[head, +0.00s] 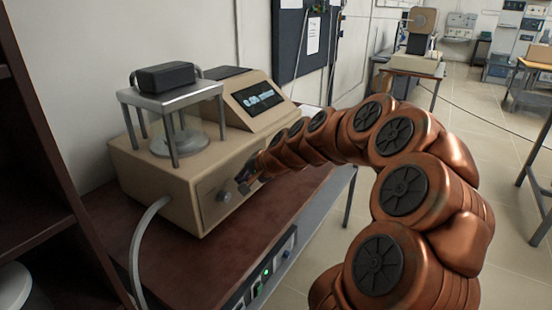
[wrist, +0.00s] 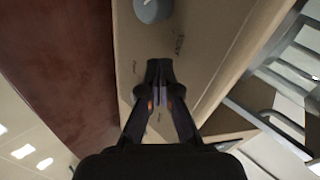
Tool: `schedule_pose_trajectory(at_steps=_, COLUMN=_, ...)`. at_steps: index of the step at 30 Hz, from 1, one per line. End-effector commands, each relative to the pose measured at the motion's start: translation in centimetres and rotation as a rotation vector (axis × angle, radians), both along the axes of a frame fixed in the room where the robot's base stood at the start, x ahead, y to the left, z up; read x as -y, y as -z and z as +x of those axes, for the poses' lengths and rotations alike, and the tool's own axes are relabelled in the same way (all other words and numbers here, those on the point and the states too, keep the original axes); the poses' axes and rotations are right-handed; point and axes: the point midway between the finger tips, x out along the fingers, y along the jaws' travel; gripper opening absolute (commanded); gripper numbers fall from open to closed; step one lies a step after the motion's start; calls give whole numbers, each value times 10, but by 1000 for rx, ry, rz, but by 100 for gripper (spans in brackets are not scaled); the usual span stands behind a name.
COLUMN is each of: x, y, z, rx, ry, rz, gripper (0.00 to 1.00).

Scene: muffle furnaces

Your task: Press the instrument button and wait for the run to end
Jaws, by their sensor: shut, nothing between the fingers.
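The beige instrument (head: 165,178) stands on a dark reddish-brown bench. It has a sloped console with a lit screen (head: 259,95) and a round grey knob or button (head: 224,196) on its front panel. My gripper (head: 245,182) is at the front panel, just right of that round part. In the wrist view my gripper (wrist: 159,70) is shut and empty, its tips close to or touching the beige panel (wrist: 190,50); I cannot tell which. The grey round part (wrist: 152,8) shows beyond the tips at the top edge. Anything directly under the fingertips is hidden.
A metal stand (head: 172,97) with a black block on it rises over a glass vessel on the instrument. A grey hose (head: 137,250) runs down the left front. A dark shelf (head: 40,180) is at the left. Open floor (head: 480,110) lies to the right.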

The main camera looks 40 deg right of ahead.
Motion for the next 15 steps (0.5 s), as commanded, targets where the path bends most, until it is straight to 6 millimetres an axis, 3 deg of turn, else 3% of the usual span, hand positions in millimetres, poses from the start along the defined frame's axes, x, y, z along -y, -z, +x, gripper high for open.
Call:
schedule_pose_trajectory(at_steps=1, x=29, y=5, z=3, rx=21, ry=71, rz=19, gripper=0)
schedule_pose_trajectory(at_steps=3, x=66, y=10, z=5, rx=51, ry=165, rz=44, gripper=0)
schedule_pose_trajectory(at_steps=9, x=163, y=27, z=-8, rx=117, ry=409, rz=92, gripper=0)
schedule_pose_trajectory(at_steps=15, x=220, y=38, z=-26, rx=153, ry=555, rz=116, gripper=0)
